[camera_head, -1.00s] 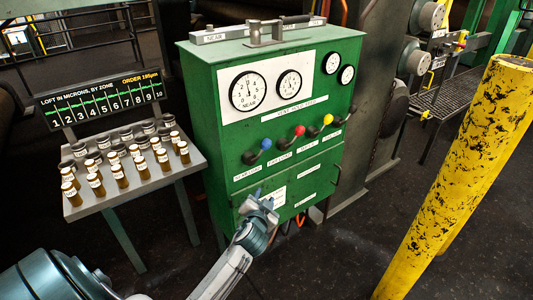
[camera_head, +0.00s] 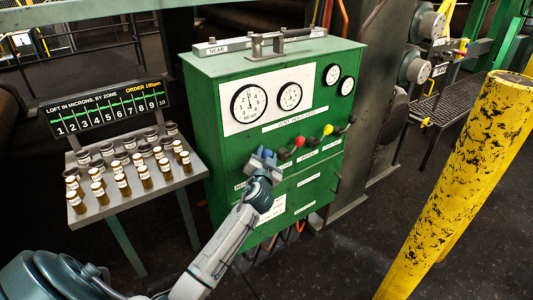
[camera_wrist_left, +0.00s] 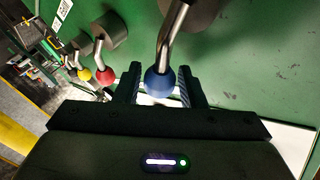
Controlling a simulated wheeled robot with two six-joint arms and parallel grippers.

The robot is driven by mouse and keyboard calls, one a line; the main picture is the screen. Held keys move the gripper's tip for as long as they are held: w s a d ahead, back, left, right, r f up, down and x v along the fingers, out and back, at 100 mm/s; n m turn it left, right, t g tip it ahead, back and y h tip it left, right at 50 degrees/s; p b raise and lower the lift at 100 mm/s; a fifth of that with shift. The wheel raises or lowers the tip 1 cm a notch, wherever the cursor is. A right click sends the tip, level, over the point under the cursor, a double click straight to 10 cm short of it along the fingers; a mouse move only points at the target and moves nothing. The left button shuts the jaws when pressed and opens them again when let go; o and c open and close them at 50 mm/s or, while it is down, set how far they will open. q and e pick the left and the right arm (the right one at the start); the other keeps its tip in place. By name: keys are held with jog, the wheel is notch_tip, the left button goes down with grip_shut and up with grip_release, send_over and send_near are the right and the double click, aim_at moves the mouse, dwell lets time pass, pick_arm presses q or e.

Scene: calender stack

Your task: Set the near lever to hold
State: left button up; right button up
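The near lever is the leftmost in the row on the green cabinet (camera_head: 225,140) and has a blue ball knob (camera_wrist_left: 160,86). Its steel shaft (camera_wrist_left: 170,40) shows in the left wrist view. In the head view my left gripper (camera_head: 263,160) is at this lever and mostly covers it. In the left wrist view the fingers (camera_wrist_left: 160,75) stand on either side of the blue knob, seemingly with narrow gaps, so the gripper looks open around it. The position labels at the lever are too small to read. My right gripper is not in view.
To the right are levers with a red knob (camera_head: 299,141), a yellow knob (camera_head: 328,129) and a black knob (camera_head: 352,119). Dials (camera_head: 249,102) sit above. A tray of small jars (camera_head: 139,190) stands left, and a yellow post (camera_head: 455,190) stands right.

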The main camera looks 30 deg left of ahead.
pick_arm(q)
jog(key=shift+w+a, duration=0.1)
jog(key=shift+w, duration=0.1)
jog(key=shift+c, duration=0.3)
grip_shut()
